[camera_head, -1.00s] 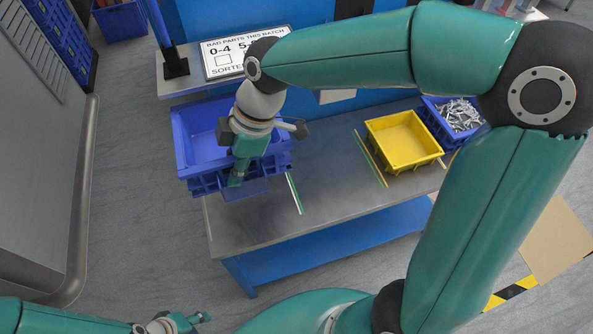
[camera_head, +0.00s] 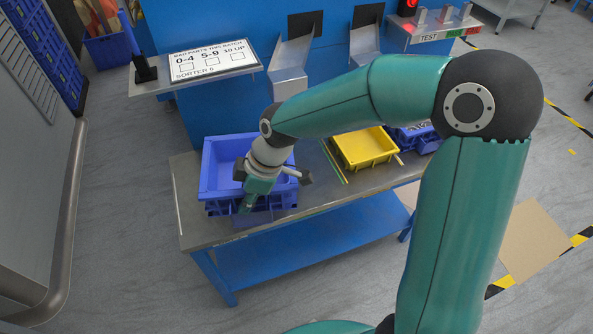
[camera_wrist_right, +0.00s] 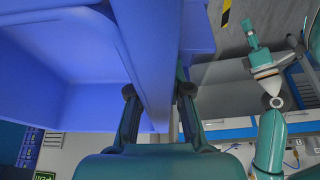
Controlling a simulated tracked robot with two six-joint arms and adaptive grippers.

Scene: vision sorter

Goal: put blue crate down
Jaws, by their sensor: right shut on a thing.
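The blue crate (camera_head: 222,170) is upright and looks empty, at the left end of the grey worktable (camera_head: 190,232). My right gripper (camera_head: 247,206) is shut on the crate's front wall. In the right wrist view, that wall (camera_wrist_right: 150,50) runs between the two fingers of the gripper (camera_wrist_right: 158,92). The crate's underside is hidden, so I cannot tell whether it touches the tabletop. My left gripper (camera_wrist_right: 252,38) shows only in the right wrist view, away from the crate, too small to tell open from shut.
A yellow bin (camera_head: 366,148) and another blue bin (camera_head: 424,146) stand further right on the table. A sign board (camera_head: 213,60) and two metal chutes (camera_head: 291,82) are behind. Bare tabletop shows between the held crate and the yellow bin.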

